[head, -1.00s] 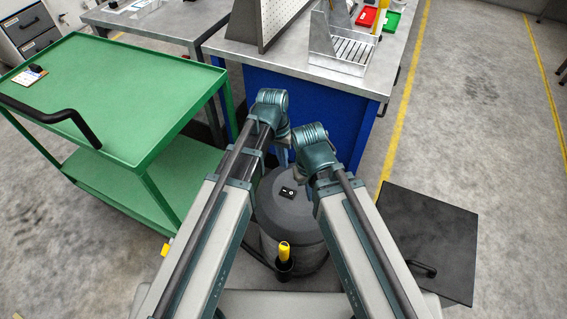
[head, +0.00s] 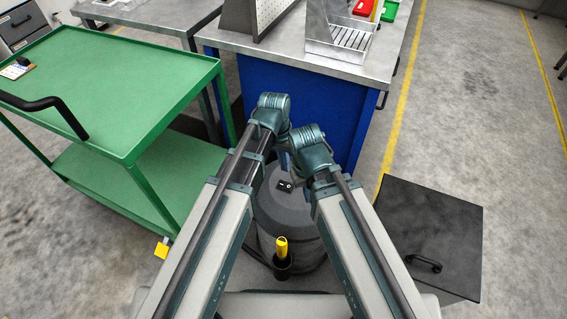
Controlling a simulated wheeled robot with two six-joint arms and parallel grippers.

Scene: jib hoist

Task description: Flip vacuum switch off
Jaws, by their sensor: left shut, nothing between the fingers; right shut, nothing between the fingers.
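The vacuum (head: 283,214) is a dark grey drum standing on the floor between my two arms. A small black switch (head: 285,186) with white marks sits on its top. I cannot tell the rocker's position. My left gripper (head: 284,158) hangs below its wrist, mostly hidden, just beyond the switch in the picture. My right gripper (head: 297,172) is mostly hidden under its wrist, close to the upper right of the switch. Both are shut and hold nothing. I cannot tell how high they are above the vacuum, and I see no contact with the switch.
A yellow-handled tool (head: 282,247) stands in a holder at the vacuum's near side. A green cart (head: 112,92) stands left, and a blue workbench (head: 300,104) with a grey top is behind. A black box (head: 431,237) with a handle is at right. Floor right of the bench is clear.

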